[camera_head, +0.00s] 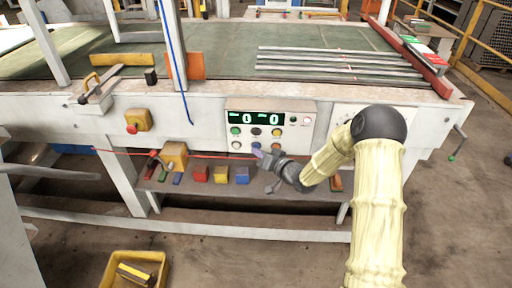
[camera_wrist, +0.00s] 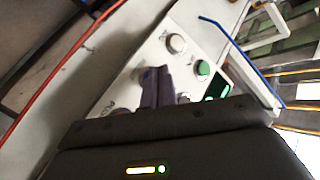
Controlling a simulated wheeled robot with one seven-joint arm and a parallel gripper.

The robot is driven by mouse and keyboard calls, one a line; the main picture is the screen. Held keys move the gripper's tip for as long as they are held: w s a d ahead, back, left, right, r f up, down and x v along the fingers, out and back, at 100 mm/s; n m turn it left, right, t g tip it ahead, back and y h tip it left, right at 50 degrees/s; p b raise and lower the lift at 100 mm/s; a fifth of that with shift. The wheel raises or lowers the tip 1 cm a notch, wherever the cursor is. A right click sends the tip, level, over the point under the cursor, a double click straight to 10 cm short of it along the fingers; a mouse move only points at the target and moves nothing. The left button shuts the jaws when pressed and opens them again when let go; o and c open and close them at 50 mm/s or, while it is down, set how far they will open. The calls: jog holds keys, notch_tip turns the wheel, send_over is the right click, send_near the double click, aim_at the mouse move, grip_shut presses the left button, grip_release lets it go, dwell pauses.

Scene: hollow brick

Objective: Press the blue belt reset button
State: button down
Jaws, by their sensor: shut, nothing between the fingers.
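The control panel (camera_head: 270,124) is on the front of the conveyor frame, with a green-lit display and rows of round buttons. A green button (camera_head: 235,131) is at its upper left; it also shows in the wrist view (camera_wrist: 203,68). A pale grey button (camera_wrist: 176,43) is beside it in the wrist view. In the wrist view the fingers (camera_wrist: 157,86) overlap the buttons; contact cannot be told.
Red, yellow and blue blocks (camera_head: 221,174) lie on the shelf below. A yellow box with a red button (camera_head: 137,121) is on the frame to the left. A red cable (camera_wrist: 50,75) runs along the front. A yellow bin (camera_head: 135,269) stands on the floor.

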jog(key=shift+w, duration=0.4)
dwell(0.4)
dwell(0.4)
jog(key=shift+s, duration=0.8)
jog(key=s, duration=0.5)
jog(key=shift+a+b, duration=0.1)
jog(key=shift+b, duration=0.2)
dwell(0.5)
